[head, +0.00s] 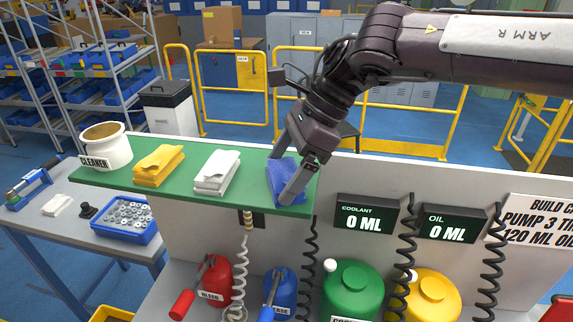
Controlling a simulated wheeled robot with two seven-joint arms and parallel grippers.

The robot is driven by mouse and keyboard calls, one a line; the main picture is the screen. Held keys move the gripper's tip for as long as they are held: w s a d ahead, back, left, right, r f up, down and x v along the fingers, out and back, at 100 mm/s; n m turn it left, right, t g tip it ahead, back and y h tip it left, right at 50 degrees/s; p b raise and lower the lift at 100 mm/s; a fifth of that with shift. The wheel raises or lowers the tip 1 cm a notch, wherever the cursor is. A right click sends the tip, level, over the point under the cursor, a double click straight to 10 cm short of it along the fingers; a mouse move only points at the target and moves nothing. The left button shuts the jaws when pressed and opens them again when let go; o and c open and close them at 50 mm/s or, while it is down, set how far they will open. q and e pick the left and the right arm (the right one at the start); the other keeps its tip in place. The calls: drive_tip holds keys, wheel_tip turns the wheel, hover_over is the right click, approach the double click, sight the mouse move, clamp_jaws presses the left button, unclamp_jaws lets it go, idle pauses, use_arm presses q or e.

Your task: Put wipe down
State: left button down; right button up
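A blue wipe (284,172) lies folded at the right end of the green shelf (237,194). My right gripper (279,182) reaches down over it from the upper right. Its two fingers are spread wide, one at the far side of the blue wipe and one at the near side, with the cloth between them. The near finger hides part of the cloth, and any contact is hard to see. A yellow wipe stack (158,166) and a white wipe stack (215,172) lie further left on the shelf. My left gripper is out of view.
A white cleaner pot (106,150) stands at the shelf's left end. Below are red (217,278), blue (281,290), green (352,290) and yellow (432,297) containers with coiled hoses. Coolant (366,217) and oil (449,225) displays, both reading 0 ML, are right of the shelf.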

drive_tip(key=shift+o, duration=1)
drive_tip(key=shift+w, duration=0.1)
drive_tip(key=shift+w+d+r, duration=0.1)
drive_tip(key=shift+d+r, duration=0.05)
drive_tip(key=shift+r, duration=0.1)
drive_tip(key=b+v, duration=0.2)
drive_tip(key=v, duration=0.9)
drive_tip(key=shift+r+b, duration=0.25)
drive_tip(key=shift+b, duration=0.15)
